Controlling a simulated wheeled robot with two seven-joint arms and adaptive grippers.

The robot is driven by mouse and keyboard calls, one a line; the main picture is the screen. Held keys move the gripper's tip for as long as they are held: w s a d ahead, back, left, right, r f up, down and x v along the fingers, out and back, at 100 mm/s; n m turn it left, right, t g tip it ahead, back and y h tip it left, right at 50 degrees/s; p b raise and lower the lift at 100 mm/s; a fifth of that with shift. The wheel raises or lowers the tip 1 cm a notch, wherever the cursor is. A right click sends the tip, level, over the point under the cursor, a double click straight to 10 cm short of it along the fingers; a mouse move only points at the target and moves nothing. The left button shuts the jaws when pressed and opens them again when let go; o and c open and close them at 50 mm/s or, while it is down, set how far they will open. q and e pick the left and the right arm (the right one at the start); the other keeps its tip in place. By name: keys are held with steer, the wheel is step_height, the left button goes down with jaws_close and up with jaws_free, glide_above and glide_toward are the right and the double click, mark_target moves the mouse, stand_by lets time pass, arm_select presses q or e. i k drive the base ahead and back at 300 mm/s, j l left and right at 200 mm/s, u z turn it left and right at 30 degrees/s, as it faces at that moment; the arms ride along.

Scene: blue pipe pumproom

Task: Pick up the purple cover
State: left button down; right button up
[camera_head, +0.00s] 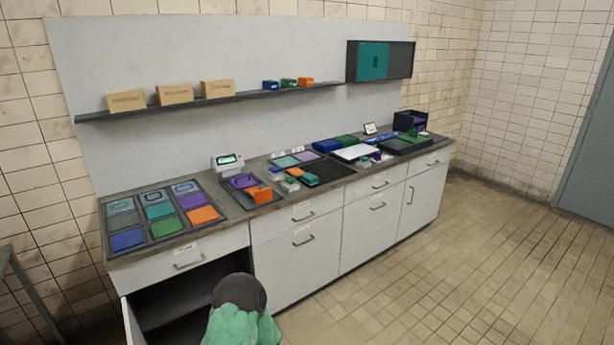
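Several purple things are on the long counter, and I cannot tell from this view which one is the purple cover. A flat purple square (193,201) lies in the left tray, above an orange square. A purple piece (243,181) lies on a dark tray beside the scale, behind an orange part. A pale purple panel (306,156) lies farther right. Small purple pieces (386,157) lie near a white board. Purple also shows in the dark bin (417,124) at the far right end. Neither of my grippers is in view.
The counter (265,207) has drawers and doors below. The left lower cabinet (185,310) stands open and dark inside. A shelf (222,101) holds cardboard boxes and small coloured bins. A rounded dark and green object (240,305) stands before the cabinet. Tiled floor at right is clear.

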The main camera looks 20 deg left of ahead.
mark_target(244, 182)
steer(key=i+l, duration=0.1)
steer(key=i, duration=0.3)
steer(key=i+l, duration=0.1)
steer(key=i, duration=0.25)
steer(key=i+j+u, duration=0.15)
steer(key=u, duration=0.25)
steer(key=i+u, duration=0.6)
steer(key=u, duration=0.25)
steer(key=i+l+u, duration=0.1)
steer(key=i+u, duration=0.15)
steer(key=u, duration=0.2)
